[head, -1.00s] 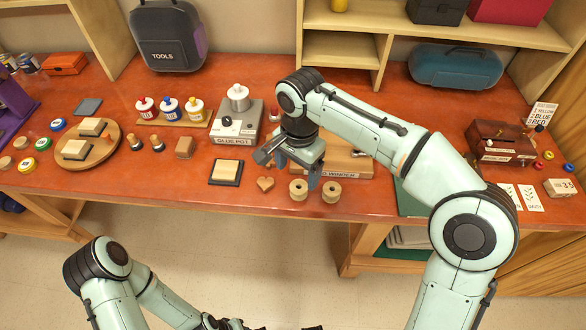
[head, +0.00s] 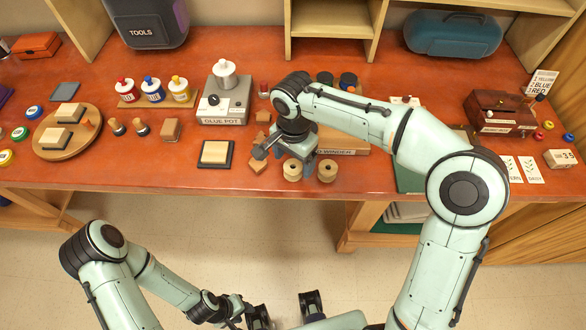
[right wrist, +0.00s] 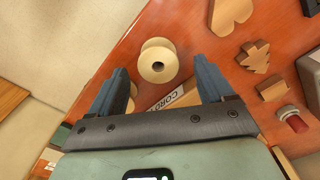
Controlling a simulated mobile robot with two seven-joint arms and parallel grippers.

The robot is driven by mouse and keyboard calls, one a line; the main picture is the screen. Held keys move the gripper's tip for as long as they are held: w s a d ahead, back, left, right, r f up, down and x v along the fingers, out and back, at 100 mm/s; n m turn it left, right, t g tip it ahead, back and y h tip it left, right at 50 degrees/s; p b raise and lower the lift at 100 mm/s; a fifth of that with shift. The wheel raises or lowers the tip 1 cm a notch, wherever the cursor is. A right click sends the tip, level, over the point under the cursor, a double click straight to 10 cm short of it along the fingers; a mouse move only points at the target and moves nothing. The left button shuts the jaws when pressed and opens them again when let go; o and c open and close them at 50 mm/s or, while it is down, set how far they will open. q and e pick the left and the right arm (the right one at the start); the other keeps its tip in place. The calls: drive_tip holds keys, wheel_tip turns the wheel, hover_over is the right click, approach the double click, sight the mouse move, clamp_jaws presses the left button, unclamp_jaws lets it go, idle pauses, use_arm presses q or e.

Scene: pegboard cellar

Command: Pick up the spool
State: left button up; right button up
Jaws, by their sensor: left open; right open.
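Two wooden spools stand side by side near the front edge of the bench, a left spool (head: 293,171) and a right spool (head: 327,171). My right gripper (head: 285,153) is open just above and behind the left spool. In the right wrist view a spool (right wrist: 158,64) lies ahead between the open fingers (right wrist: 160,78), not gripped. The other spool is partly hidden behind the left finger there. My left gripper (head: 284,309) is open and empty, low in front of the bench.
A wooden heart (head: 257,167) lies left of the spools, with a black-edged pad (head: 215,154) beyond it. A cord winder (head: 343,140) is behind them, partly hidden by my right arm. A glue pot (head: 226,101) stands farther back. Bare bench lies at front left.

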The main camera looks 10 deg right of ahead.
drive_tip(key=shift+d+f, duration=0.1)
drive_tip(key=shift+f, duration=1.3)
use_arm(q)
drive_tip(key=shift+f, duration=0.1)
use_arm(e)
drive_tip(key=c, duration=1)
drive_tip(key=shift+r, duration=0.1)
drive_tip(key=shift+c, duration=0.2)
